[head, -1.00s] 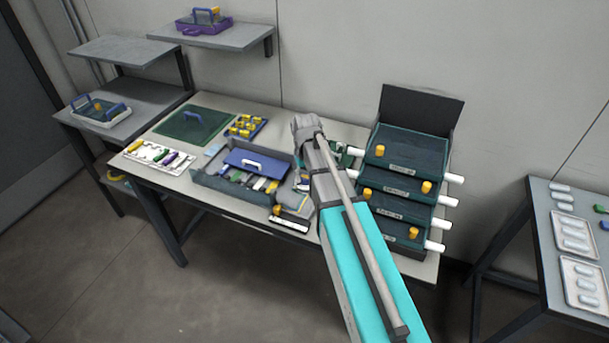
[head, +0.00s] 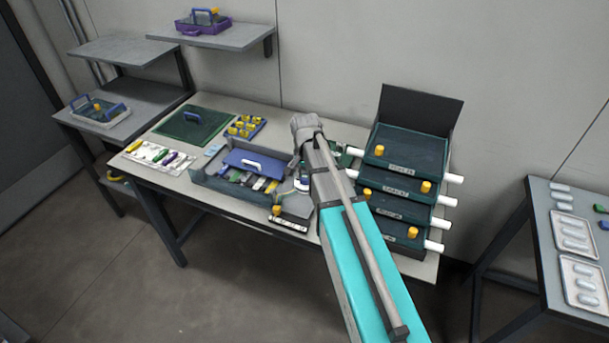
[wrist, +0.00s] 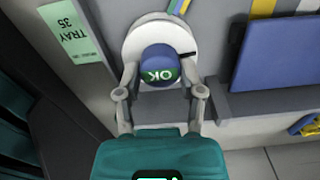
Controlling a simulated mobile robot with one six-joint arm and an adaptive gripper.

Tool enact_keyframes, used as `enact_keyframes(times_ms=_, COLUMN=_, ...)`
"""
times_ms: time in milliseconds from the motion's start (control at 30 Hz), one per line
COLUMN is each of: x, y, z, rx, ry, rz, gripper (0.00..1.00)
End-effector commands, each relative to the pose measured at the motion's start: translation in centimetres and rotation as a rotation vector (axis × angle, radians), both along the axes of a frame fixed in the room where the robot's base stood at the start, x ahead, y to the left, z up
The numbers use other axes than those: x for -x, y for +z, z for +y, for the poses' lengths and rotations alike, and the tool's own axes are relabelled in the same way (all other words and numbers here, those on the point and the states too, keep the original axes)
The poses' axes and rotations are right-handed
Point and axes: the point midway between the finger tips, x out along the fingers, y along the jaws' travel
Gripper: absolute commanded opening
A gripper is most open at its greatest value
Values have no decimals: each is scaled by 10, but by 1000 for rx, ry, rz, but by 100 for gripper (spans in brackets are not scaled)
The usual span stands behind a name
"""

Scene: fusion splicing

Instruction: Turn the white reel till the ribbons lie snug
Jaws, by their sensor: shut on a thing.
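The white reel (wrist: 133,42) is a round disc in the upper middle of the wrist view. Its blue knob (wrist: 158,56) has a green band with "OK" upside down. My gripper (wrist: 160,75) is shut on the knob, one finger on each side. Yellow, blue and white strips, perhaps the ribbons (wrist: 262,8), show at the top right of the wrist view. Their slack cannot be judged, since the frame cuts them off.
The reel sits by a grey tray (head: 205,180) with a blue lid-like panel (head: 255,161). A "TRAY 35" label (wrist: 72,33) lies left of the reel. A stack of dark green trays (head: 404,152) with yellow knobs stands close right of my arm.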

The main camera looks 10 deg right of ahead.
Motion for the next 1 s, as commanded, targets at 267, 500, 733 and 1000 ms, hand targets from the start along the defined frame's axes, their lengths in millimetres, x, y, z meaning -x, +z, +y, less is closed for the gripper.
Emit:
enact_keyframes(times_ms=267, x=-1, y=0, z=1, rx=-3, ry=-62, rz=-3, gripper=3)
enact_keyframes(times_ms=500, x=-1, y=0, z=1, rx=-4, ry=-66, rz=-3, gripper=3)
enact_keyframes(times_ms=733, x=-1, y=0, z=1, rx=-4, ry=-65, rz=-3, gripper=71)
enact_keyframes(times_ms=1000, x=-1, y=0, z=0, rx=-2, ry=-65, rz=-1, gripper=85)
